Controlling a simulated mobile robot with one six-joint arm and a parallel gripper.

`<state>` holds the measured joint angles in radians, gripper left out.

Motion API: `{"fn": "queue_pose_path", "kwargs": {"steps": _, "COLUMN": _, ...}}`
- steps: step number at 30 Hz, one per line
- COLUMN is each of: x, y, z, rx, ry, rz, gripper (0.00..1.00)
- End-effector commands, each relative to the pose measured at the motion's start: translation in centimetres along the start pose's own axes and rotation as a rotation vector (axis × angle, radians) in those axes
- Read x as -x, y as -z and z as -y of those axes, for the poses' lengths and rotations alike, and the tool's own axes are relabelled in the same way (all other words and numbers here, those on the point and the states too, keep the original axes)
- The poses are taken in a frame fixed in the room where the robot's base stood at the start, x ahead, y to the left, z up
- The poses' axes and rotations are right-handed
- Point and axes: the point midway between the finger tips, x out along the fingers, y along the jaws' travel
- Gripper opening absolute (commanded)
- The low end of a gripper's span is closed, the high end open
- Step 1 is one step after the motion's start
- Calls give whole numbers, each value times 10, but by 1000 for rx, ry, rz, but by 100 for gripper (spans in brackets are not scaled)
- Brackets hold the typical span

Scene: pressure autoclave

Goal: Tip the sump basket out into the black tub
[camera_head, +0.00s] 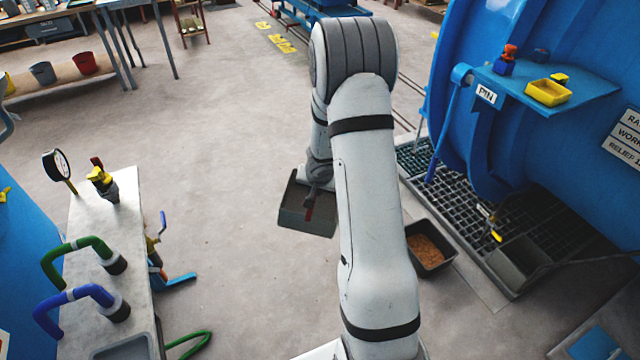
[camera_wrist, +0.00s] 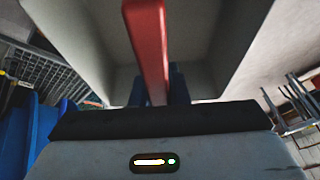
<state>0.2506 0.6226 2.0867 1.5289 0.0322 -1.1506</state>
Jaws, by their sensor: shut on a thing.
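My gripper (camera_head: 313,188) is shut on the red handle (camera_wrist: 147,40) of the grey sump basket (camera_head: 305,218). In the head view the basket hangs in front of my arm, left of the black tub and apart from it. In the wrist view the basket's pale inner walls (camera_wrist: 225,50) show around the handle, and I see nothing lying on them; part of the inside is hidden. The black tub (camera_head: 447,262) stands on the floor right of my arm, with brown loose matter (camera_head: 427,250) in it.
A floor grating (camera_head: 455,205) with a square grey pit (camera_head: 515,262) lies right of the tub, below the blue autoclave (camera_head: 480,130). A white bench (camera_head: 90,215) with a gauge and hoses stands at left.

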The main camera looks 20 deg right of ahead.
Motion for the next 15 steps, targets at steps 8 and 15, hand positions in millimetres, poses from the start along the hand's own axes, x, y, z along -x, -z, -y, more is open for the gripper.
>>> {"fn": "queue_pose_path", "kwargs": {"steps": 8, "x": 6, "y": 2, "z": 8, "rx": 25, "ry": -57, "rz": 1, "gripper": 0}}
{"fn": "queue_pose_path", "kwargs": {"steps": 15, "x": 6, "y": 3, "z": 13, "rx": 42, "ry": -100, "rz": 2, "gripper": 0}}
